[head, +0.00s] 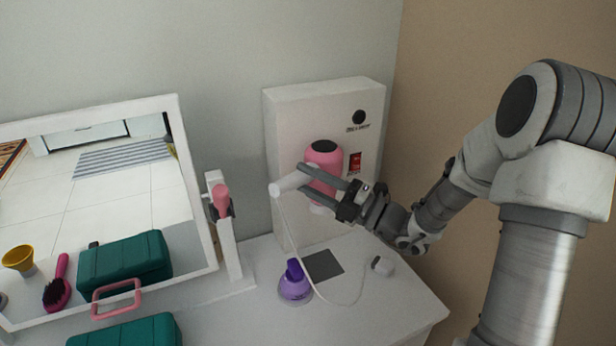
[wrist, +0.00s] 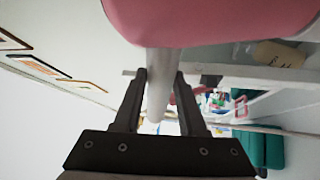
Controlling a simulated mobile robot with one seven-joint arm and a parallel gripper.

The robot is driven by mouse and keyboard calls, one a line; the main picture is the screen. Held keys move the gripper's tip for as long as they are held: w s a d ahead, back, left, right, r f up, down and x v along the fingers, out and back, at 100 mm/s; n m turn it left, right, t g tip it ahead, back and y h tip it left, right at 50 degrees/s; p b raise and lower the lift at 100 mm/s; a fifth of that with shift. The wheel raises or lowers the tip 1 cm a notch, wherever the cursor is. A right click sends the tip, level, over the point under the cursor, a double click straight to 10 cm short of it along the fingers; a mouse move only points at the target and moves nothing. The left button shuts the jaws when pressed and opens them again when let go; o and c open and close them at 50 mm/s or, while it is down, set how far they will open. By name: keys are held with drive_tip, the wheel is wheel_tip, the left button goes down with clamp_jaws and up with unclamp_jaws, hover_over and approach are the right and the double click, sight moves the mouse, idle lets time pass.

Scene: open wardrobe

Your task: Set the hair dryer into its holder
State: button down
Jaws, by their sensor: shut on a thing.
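The hair dryer (head: 326,160) has a pink body, a dark cap on top and a white lower end. Its white handle (head: 283,187) points left, with a thin white cord running down from it. My gripper (head: 303,179) is shut on the handle and holds the dryer above the counter. In the wrist view the pink body (wrist: 215,20) fills the top and the handle (wrist: 162,75) lies between the fingers. Behind the dryer a white box (head: 285,115) stands against the wall, with a dark round spot and a red switch. I cannot tell where the holder's seat is; the dryer covers part of the box.
A purple bottle (head: 295,284) stands on the white counter (head: 385,310) below, beside a dark grey square (head: 323,265) and a white plug-like piece (head: 382,265). A mirror (head: 110,185) stands at left, beside a white post with a pink piece (head: 222,200). Teal case (head: 125,332) at front.

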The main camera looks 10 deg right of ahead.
drive_tip(key=shift+s+f+p, duration=0.1)
drive_tip(key=shift+f+p, duration=0.25)
drive_tip(key=shift+f, duration=0.25)
idle(0.7)
drive_tip(key=c, duration=0.7)
unclamp_jaws()
drive_tip(key=o, duration=0.6)
drive_tip(key=shift+r, duration=0.2)
drive_tip(key=shift+c, duration=0.2)
drive_tip(key=p+v, duration=0.2)
drive_tip(key=v, duration=0.6)
